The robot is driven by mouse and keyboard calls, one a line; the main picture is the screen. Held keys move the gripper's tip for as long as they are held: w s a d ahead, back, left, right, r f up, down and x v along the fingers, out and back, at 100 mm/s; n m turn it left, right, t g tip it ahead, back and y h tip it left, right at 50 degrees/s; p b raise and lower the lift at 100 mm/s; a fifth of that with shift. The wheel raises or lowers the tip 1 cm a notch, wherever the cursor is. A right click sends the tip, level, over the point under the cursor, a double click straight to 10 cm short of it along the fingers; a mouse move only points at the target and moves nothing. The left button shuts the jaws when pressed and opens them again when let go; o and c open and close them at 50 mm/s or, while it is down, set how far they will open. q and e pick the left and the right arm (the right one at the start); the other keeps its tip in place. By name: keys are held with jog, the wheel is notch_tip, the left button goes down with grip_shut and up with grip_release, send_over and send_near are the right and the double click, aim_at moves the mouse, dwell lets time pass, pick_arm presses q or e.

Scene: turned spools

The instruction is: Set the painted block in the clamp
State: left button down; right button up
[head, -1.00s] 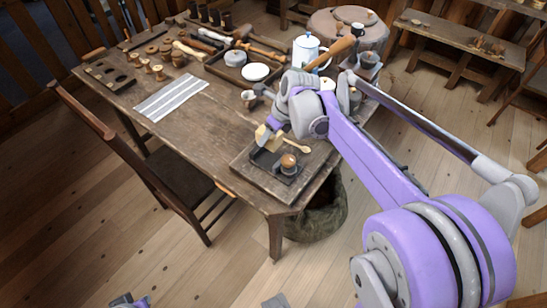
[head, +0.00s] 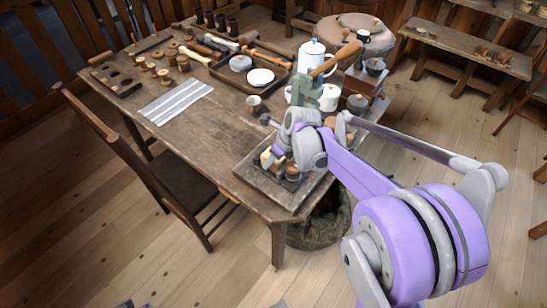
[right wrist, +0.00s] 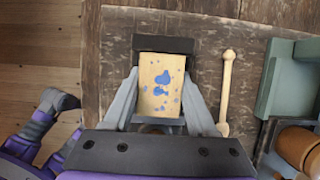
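The painted block (right wrist: 160,85) is pale wood with blue spots. My right gripper (right wrist: 162,88) is shut on it, one finger along each side, over the dark clamp (right wrist: 163,45) on the board. A dark jaw shows at the block's far end; the rest of the clamp is mostly hidden, so I cannot tell whether the block rests in it. In the head view, the block (head: 266,157) shows beside my gripper and a round wooden knob (head: 293,172) sits close by. A purple and grey part of mine at the left of the wrist view may be my left gripper; its fingers are unclear.
A wooden spoon (right wrist: 226,90) lies right of the clamp. A green press (right wrist: 290,80) with a wooden handle stands farther right. The table's front middle is clear.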

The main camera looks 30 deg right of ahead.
jog(key=o, duration=0.4)
jog(key=shift+r, duration=0.2)
jog(key=p+v, duration=0.2)
jog(key=v, duration=0.8)
jog(key=s+a+f+n, duration=0.2)
jog(key=s+a+n, duration=0.2)
jog(key=n, duration=0.6)
jog(key=s+a+f+n+h, duration=0.1)
jog(key=s+a+f+n, duration=0.2)
jog(key=s+n, duration=0.6)
jog(key=s+a+f+n+t, duration=0.1)
jog(key=s+a+n, duration=0.3)
jog(key=n, duration=0.8)
jog(key=shift+s+a+f+n+h, duration=0.2)
jog(key=shift+s+f, duration=0.15)
jog(key=shift+s, duration=0.25)
jog(key=shift+s+a+f+n+h, duration=0.1)
jog(key=shift+s+a+f+h, duration=0.1)
jog(key=shift+s+f, duration=0.3)
jog(key=shift+s+r, duration=0.1)
jog(key=shift+r, duration=0.05)
